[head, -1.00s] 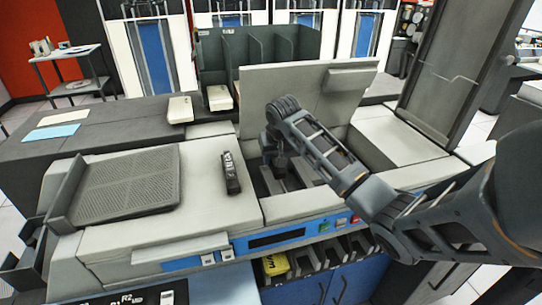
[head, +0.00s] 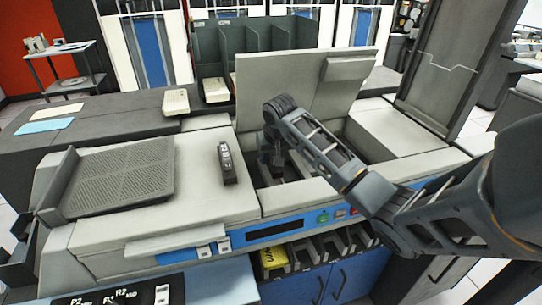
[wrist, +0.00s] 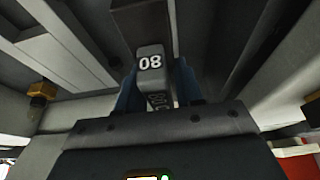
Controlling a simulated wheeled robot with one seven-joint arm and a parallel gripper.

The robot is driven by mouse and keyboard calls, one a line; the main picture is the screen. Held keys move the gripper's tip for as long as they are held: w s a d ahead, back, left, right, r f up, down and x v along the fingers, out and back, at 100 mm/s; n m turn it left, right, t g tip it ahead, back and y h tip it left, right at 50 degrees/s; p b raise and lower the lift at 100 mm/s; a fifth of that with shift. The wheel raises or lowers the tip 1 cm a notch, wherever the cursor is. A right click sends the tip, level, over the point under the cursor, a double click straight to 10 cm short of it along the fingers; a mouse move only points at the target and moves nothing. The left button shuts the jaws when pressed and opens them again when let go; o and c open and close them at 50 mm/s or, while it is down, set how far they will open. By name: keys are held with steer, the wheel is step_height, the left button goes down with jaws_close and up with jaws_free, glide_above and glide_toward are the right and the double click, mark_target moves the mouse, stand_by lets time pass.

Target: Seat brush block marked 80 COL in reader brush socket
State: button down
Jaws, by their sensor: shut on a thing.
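My gripper (head: 278,158) reaches down into the open bay of the card reader (head: 190,200). In the wrist view its blue fingers (wrist: 158,85) are shut on a grey brush block (wrist: 151,50). The block's end face carries white marking, "80" with a partly hidden second line, seen upside down. A dark channel (wrist: 143,18) lies just beyond the block. I cannot tell whether the block is inside the socket or only over it. In the head view my arm hides the block and most of the bay floor.
The raised lid (head: 290,85) stands behind the bay, and the bay walls are close around my gripper. Another dark block (head: 227,163) lies on the reader's top, left of the bay. A ribbed card tray (head: 120,175) is further left.

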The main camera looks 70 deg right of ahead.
mark_target(274, 154)
steer(key=shift+f+b, duration=1.4)
steer(key=shift+f, duration=0.5)
steer(key=shift+s+a+f+b, duration=0.1)
steer(key=shift+f+b, duration=0.05)
steer(key=shift+f, duration=0.25)
steer(key=shift+s+a+f+b, duration=0.1)
steer(key=shift+f+b, duration=0.05)
steer(key=shift+f, duration=0.2)
steer(key=c, duration=0.8)
jaws_free()
steer(key=shift+f, duration=0.1)
steer(key=shift+c, duration=0.2)
steer(key=shift+o, duration=1)
steer(key=shift+a+r, duration=0.15)
steer(key=shift+r, duration=0.3)
steer(key=v, duration=0.8)
steer(key=shift+w+d+r, duration=0.1)
steer(key=shift+d+r, duration=0.2)
steer(key=shift+r, duration=0.1)
